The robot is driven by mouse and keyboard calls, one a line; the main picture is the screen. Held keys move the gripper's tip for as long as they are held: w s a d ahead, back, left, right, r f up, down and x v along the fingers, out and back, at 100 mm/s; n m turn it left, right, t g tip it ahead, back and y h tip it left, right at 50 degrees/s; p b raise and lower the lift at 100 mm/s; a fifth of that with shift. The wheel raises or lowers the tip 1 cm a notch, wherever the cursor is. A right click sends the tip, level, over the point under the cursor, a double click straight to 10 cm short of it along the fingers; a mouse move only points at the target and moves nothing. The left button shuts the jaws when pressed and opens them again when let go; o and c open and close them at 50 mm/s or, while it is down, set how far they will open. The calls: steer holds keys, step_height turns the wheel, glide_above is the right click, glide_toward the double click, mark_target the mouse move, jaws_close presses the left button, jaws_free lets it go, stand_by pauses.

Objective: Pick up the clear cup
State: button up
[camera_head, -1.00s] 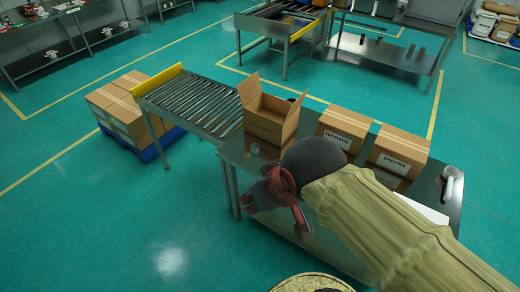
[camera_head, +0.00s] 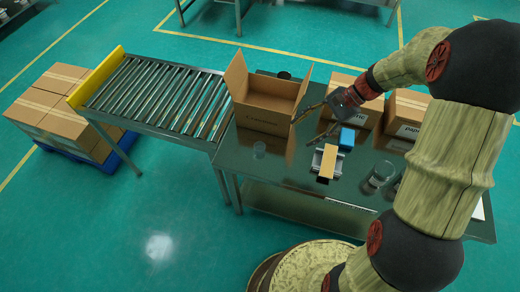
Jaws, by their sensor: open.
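A small clear cup (camera_head: 259,150) stands on the dark metal table (camera_head: 235,165), near its left edge and in front of the open carton. A larger clear vessel (camera_head: 380,174) stands farther right on the same table, beside my arm. My gripper (camera_head: 308,131) is above the table, in front of the open carton's right side. Its fingers are spread and point left, with nothing seen between them. It is to the right of the small cup and apart from it.
An open carton (camera_head: 262,118) stands behind the small cup. A blue item (camera_head: 347,138) and a small scale-like device (camera_head: 326,164) are near the gripper. Closed cartons (camera_head: 354,105) stand at the back right. A roller conveyor (camera_head: 165,95) adjoins the table's left side.

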steer(key=w+d+f+m+y, duration=0.1)
steer(key=w+f+m, duration=0.1)
steer(key=f, duration=0.4)
steer(key=w+d+f+m+t+y+b, duration=0.1)
steer(key=w+f+m+y, duration=0.1)
steer(key=f, duration=0.4)
steer(key=w+d+f+m+t+y, duration=0.1)
steer(key=w+f+m+y, duration=0.1)
steer(key=f, duration=0.4)
steer(key=shift+w+m, duration=0.2)
steer(key=shift+m, duration=0.4)
steer(key=shift+f, duration=0.3)
steer(key=b, duration=0.3)
glide_toward(263, 146)
steer(key=a, duration=0.2)
steer(key=s+a, duration=0.1)
steer(key=a, duration=0.1)
steer(key=shift+s, duration=0.1)
steer(key=b+x, duration=0.1)
steer(key=x, duration=0.4)
steer(key=shift+a+r, duration=0.1)
steer(key=shift+a, duration=0.2)
steer(key=c, duration=0.4)
steer(key=c, duration=0.7)
steer(key=shift+c, duration=0.5)
steer(key=shift+r, duration=0.1)
